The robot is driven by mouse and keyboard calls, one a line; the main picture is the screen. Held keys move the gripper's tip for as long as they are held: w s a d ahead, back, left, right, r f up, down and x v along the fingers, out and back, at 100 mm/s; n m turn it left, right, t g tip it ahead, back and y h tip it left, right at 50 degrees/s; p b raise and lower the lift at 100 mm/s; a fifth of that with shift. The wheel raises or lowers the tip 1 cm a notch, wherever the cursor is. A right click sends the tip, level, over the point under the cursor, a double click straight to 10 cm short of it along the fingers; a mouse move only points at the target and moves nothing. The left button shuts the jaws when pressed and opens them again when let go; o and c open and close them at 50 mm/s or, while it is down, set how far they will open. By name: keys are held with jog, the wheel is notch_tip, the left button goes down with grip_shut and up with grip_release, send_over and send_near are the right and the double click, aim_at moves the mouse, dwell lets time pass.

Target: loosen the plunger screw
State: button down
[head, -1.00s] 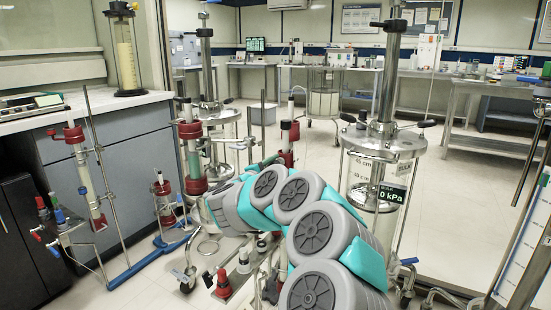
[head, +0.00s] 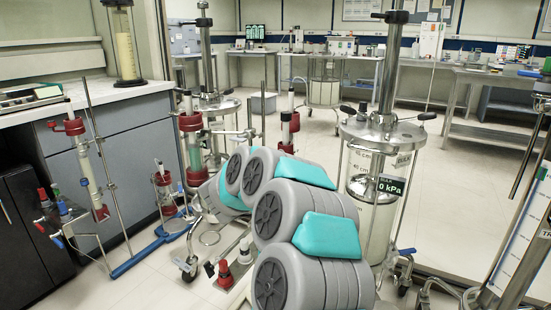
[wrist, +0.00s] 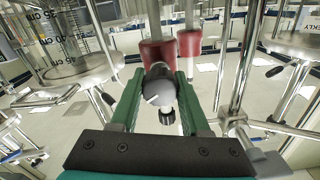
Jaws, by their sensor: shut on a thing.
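In the wrist view, my gripper (wrist: 160,80) has its two green fingers closed on a small round knob (wrist: 157,92) with a pale face and dark rim, which looks like the plunger screw. A smaller dark and light knob (wrist: 167,116) sits just below it, between the fingers. Two red column fittings (wrist: 157,53) stand right behind the fingertips. The fingers hide the sides of the knob. In the head view, my grey and teal arm reaches away from me and hides my gripper and the knob.
A red-capped column (head: 193,145) stands left of my arm, and another (head: 80,150) is on a blue-footed stand farther left. A steel-lidded cylinder (head: 375,185) labelled 0 kPa stands close on the right. A counter (head: 90,108) runs along the left. Open floor lies at the right back.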

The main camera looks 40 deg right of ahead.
jog(key=n, duration=0.6)
jog(key=shift+n, duration=0.3)
jog(key=n, duration=0.4)
jog(key=shift+f+n, duration=0.15)
jog(key=shift+n, duration=0.25)
jog(key=shift+c, duration=1.9)
grip_release()
jog(key=v, duration=0.8)
jog(key=shift+w, duration=0.1)
